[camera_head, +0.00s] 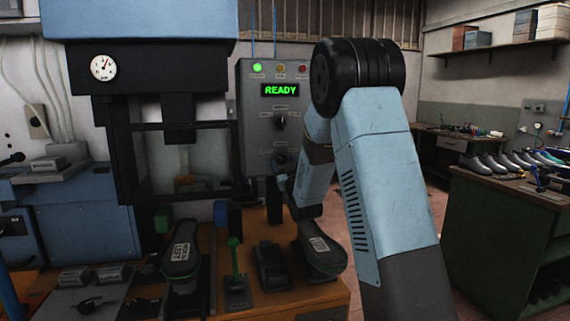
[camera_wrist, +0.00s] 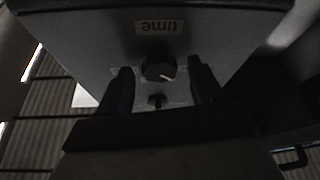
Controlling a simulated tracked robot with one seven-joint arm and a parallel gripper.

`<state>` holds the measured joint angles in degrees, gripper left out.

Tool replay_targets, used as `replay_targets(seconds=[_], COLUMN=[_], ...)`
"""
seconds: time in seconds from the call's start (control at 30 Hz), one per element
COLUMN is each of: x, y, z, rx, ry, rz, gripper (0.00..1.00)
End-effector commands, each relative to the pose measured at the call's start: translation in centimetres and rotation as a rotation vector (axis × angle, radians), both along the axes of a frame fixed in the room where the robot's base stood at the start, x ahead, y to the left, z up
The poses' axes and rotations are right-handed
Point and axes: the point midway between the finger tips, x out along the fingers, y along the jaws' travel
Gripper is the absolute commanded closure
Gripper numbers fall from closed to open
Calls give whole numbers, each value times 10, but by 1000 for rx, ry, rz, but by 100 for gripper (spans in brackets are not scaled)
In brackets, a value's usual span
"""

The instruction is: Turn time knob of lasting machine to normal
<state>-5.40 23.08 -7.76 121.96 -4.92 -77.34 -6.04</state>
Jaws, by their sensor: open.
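The grey control box (camera_head: 262,140) of the lasting machine stands behind my arm in the head view. It has a green READY display and a dark knob (camera_head: 280,122) on its front. In the wrist view the picture is upside down: a "time" label (camera_wrist: 159,27) is at the top, with a round dark knob (camera_wrist: 159,70) bearing a light pointer line just below it. My gripper (camera_wrist: 161,75) is open, with one finger on each side of this knob and visible gaps. Contact cannot be made out. The setting marks around the knob are too dim to read.
A smaller dark knob or switch (camera_wrist: 156,101) shows nearer the gripper's palm. In the head view, the wooden bench (camera_head: 330,297) below the box carries a green lever (camera_head: 235,262) and black shoe-shaped pads (camera_head: 320,248). The press with a gauge (camera_head: 102,68) stands left.

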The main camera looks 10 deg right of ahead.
Motion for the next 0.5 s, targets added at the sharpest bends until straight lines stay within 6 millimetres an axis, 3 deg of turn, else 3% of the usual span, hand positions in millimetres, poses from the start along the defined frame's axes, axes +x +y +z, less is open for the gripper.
replay_targets(seconds=[0.4,0.5], x=[6,6], y=[1,1], z=[3,3], rx=[0,0], ry=[1,0], rz=[0,0], gripper=[34,43])
